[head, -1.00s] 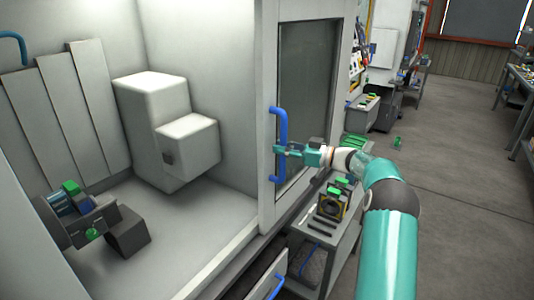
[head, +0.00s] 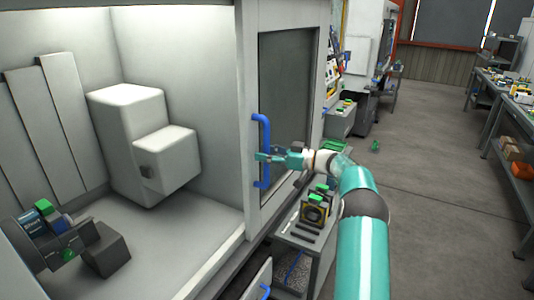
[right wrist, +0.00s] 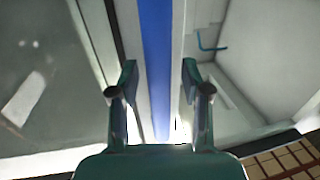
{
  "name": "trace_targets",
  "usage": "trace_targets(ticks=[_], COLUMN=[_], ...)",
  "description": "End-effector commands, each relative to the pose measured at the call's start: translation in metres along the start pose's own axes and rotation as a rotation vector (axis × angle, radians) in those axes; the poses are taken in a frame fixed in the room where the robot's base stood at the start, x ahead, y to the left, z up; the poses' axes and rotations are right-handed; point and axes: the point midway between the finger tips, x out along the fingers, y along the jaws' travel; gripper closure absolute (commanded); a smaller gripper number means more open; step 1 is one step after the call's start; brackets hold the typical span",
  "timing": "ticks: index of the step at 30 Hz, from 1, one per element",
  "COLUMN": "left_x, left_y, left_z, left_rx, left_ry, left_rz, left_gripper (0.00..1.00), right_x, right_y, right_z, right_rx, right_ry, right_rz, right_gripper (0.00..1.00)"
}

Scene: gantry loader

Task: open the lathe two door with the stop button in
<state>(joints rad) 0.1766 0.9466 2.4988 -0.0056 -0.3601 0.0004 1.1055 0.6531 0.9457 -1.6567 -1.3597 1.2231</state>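The lathe door (head: 248,60) is a pale panel with a dark window, at the right of the machine. The bright interior (head: 190,215) to its left is open to view. The door's upright blue handle (head: 266,130) also shows as a blue bar in the right wrist view (right wrist: 157,60). My right gripper (head: 262,157) is at the handle's lower half. In the right wrist view its two fingers (right wrist: 160,80) are apart, one on each side of the bar, with gaps visible. My left gripper is out of view. I cannot make out a stop button.
Inside the machine are a white stepped block (head: 130,110) and a dark chuck-like unit (head: 50,240) with green parts. A small grey table (head: 322,240) with a black-and-yellow device stands below my right arm. Open floor (head: 430,170) lies to the right, with benches beyond.

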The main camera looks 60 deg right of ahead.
Motion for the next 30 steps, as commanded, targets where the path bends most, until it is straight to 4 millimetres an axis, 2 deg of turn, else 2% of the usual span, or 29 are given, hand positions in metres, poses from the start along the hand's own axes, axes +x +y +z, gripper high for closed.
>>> trace_targets(ticks=[7,11,14,24,30], left_x=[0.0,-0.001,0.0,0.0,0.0], left_y=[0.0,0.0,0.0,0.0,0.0], left_z=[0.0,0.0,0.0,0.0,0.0], left_rx=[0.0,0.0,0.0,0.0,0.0], left_ry=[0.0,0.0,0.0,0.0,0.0], left_rz=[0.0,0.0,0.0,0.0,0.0], left_gripper=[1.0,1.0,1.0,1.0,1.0], right_x=[-0.002,-0.011,-0.025,-0.092,-0.116], right_y=[0.0,0.001,0.001,0.001,0.001], right_z=[0.001,0.001,0.001,0.002,0.002], right_rx=[0.001,0.0,0.001,0.001,0.0], right_ry=[-0.002,-0.003,-0.003,-0.003,-0.002], right_rz=[0.001,0.003,0.004,0.005,0.003], right_gripper=[0.53,0.53,0.53,0.53,0.53])
